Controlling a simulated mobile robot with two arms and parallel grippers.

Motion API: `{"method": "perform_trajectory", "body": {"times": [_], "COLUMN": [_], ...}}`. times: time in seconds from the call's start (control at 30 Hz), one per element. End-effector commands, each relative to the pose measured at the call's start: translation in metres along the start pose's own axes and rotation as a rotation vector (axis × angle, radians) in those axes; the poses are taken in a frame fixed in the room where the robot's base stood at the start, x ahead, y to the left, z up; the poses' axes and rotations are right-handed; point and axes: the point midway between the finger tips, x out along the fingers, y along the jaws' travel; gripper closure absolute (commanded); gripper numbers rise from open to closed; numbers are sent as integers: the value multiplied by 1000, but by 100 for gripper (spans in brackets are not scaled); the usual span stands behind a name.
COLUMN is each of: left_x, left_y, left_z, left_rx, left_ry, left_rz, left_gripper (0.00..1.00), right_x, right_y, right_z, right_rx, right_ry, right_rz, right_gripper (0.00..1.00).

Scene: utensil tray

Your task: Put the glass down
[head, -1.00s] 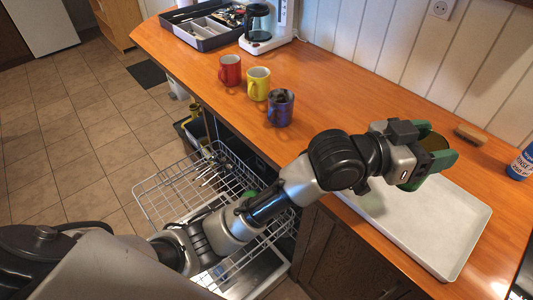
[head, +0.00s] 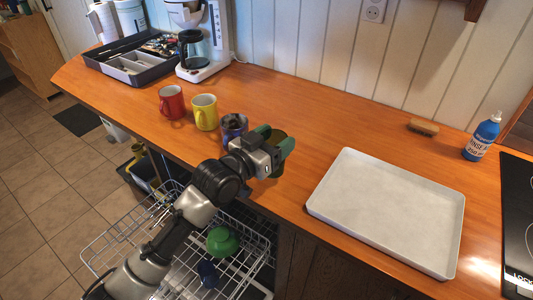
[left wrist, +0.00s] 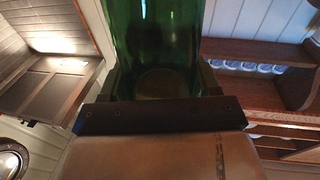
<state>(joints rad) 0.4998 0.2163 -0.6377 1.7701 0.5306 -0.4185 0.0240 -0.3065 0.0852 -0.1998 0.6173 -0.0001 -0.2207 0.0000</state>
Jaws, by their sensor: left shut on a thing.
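I cannot tell whether the glass touches the counter (head: 300,115). In the left wrist view the glass (left wrist: 160,45) looks dark green, between the fingers, with a round end showing. My right gripper is not in view.
A blue mug (head: 233,127), partly behind my arm, a yellow mug (head: 205,113) and a red mug (head: 172,102) stand to the left. A white tray (head: 390,210) lies to the right. The open dishwasher rack (head: 130,235) is below. Counter behind the gripper is clear.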

Motion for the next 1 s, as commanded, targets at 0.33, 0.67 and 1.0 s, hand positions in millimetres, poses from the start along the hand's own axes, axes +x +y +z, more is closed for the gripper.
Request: {"method": "perform_trajectory", "body": {"times": [0.33, 0.67, 1.0], "left_x": [-7, -8, -8], "left_y": [-17, -18, -18], "left_z": [30, 49, 52], "left_rx": [-2, 1, 0], "left_ry": [-3, 3, 0], "left_rz": [1, 1, 1], "left_gripper": [67, 67, 22], "right_x": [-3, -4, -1], "right_y": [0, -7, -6], "right_z": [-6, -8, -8], "right_rx": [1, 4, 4], "right_ry": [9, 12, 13], "right_rz": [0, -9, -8], "right_gripper": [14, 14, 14]}}
